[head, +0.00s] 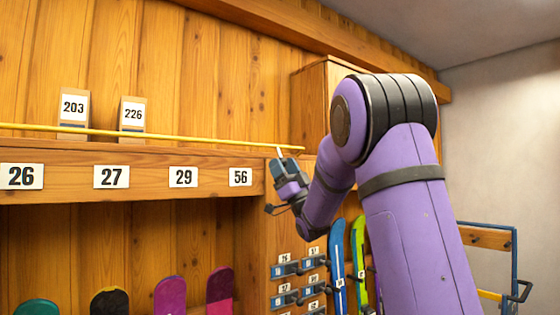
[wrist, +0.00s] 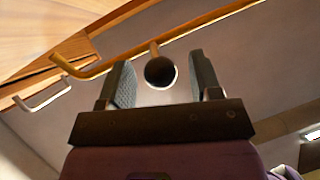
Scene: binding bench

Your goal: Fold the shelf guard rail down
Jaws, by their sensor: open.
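The guard rail (head: 150,134) is a thin yellow bar running along the front of the wooden shelf (head: 140,158), just above the shelf's edge. It is raised and nearly level, with its right end near my gripper. My gripper (head: 280,176) is just below that right end, at the right end of the shelf front. In the wrist view my gripper (wrist: 163,77) is open, with a dark round knob (wrist: 160,71) showing between its two fingers.
Boxes 203 (head: 74,110) and 226 (head: 132,115) stand on the shelf behind the rail. Number plates line its front. Snowboards (head: 170,293) stand below, skis (head: 338,265) at the right. Hooks with tags (head: 286,270) stick out from the panel below my gripper.

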